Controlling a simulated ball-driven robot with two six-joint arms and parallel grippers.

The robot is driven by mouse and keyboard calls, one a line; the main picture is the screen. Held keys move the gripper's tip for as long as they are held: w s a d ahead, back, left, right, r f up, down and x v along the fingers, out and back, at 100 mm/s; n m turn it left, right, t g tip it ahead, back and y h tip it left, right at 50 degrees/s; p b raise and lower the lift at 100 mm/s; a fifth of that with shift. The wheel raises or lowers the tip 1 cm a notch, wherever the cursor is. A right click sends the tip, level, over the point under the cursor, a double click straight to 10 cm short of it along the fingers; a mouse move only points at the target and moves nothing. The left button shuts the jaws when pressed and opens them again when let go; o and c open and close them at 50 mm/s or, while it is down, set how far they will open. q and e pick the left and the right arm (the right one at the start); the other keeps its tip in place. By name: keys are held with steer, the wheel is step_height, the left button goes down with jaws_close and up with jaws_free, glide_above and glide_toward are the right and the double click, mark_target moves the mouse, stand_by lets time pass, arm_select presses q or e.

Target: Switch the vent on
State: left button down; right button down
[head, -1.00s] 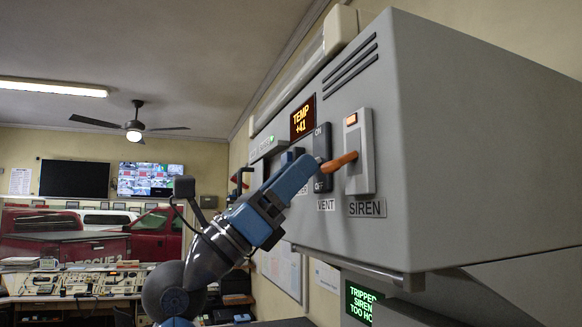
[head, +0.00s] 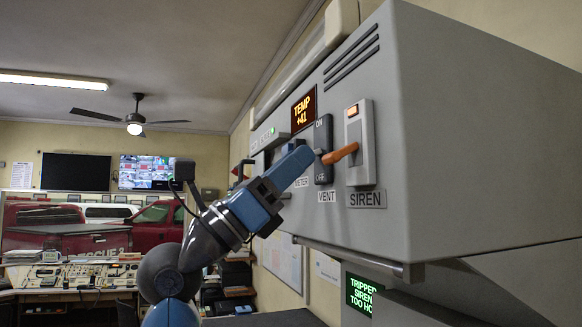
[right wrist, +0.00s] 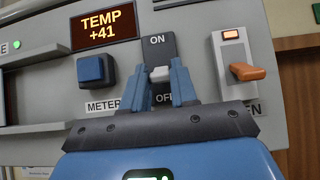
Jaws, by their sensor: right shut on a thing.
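The vent switch is a dark plate (head: 323,130) marked ON above and OFF below, over a VENT label (head: 327,196) on the grey console. In the right wrist view the plate (right wrist: 163,46) is partly covered by my blue fingers. My right gripper (right wrist: 161,78) is shut on the switch's pale grey lever (right wrist: 160,74), with a finger on each side. The lever shows between the ON and OFF marks; I cannot tell its exact setting. In the head view the right gripper (head: 308,154) reaches the plate from the left. My left gripper is out of view.
Right of the vent is the siren switch with an orange handle (head: 340,154) and lit lamp, close to my fingers. Left is a blue meter knob (right wrist: 92,70). A display (head: 303,110) reads TEMP +41. A green-lettered screen (head: 359,294) sits below the console.

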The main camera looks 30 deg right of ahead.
steer(key=r+y, duration=0.1)
steer(key=t+y, duration=0.1)
steer(key=y, duration=0.1)
steer(key=r+y, duration=0.1)
steer(key=y, duration=0.1)
steer(key=shift+a+r+t, duration=0.3)
steer(key=shift+r, duration=0.05)
steer(key=r+y, duration=0.1)
steer(key=y, duration=0.1)
steer(key=shift+d+y, duration=0.1)
steer(key=shift+y, duration=0.2)
steer(key=shift+d+r+t+y, duration=0.1)
steer(key=shift+r+t+y, duration=0.15)
steer(key=shift+y, duration=0.4)
steer(key=shift+d+r+t+y, duration=0.1)
steer(key=shift+r+t+y, duration=0.15)
steer(key=shift+y, duration=0.4)
steer(key=c, duration=0.9)
jaws_free()
steer(key=shift+d, duration=0.1)
steer(key=shift+s, duration=0.1)
